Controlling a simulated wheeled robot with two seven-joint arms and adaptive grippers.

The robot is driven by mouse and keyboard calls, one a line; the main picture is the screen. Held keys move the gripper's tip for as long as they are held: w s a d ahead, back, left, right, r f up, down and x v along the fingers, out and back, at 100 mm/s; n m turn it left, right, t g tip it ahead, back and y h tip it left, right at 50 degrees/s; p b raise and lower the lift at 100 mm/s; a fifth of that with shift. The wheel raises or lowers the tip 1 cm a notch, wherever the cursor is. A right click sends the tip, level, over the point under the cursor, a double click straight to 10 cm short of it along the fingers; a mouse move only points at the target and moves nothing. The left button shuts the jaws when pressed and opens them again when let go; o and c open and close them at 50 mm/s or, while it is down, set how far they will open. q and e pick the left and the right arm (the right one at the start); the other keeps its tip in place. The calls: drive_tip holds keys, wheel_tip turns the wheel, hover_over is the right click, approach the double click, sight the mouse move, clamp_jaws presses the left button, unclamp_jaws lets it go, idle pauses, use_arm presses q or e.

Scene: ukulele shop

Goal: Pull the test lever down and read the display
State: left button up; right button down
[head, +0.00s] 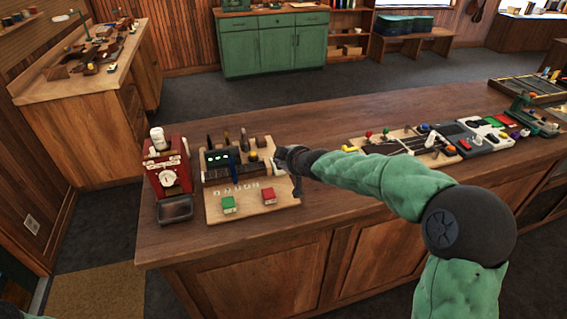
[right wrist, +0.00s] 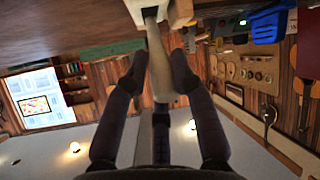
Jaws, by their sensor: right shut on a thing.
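The wooden test board (head: 262,209) stands on the counter, with a dark display (head: 217,157) at its back left. The display shows several small green marks, too small to read. My right gripper (head: 283,160) is at the board's right side. In the right wrist view, the fingers of my right gripper (right wrist: 159,75) are closed around a pale, tapered lever handle (right wrist: 157,60), which comes out of a light mount (right wrist: 147,9). In the head view my gripper hides most of the lever, so I cannot tell its angle. My left gripper is out of view.
A red machine with a dial (head: 168,178) stands just left of the board. Other boards (head: 400,140) lie farther right. The counter between is clear, under my right arm.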

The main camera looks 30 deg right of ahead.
drive_tip(key=shift+a, duration=0.2)
idle(0.4)
drive_tip(key=c, duration=1.1)
unclamp_jaws()
drive_tip(key=shift+a, duration=0.25)
drive_tip(key=shift+s+d+r, duration=0.2)
drive_tip(key=shift+s+r, duration=0.05)
drive_tip(key=shift+s, duration=0.15)
drive_tip(key=v, duration=0.6)
drive_tip(key=shift+s, duration=0.2)
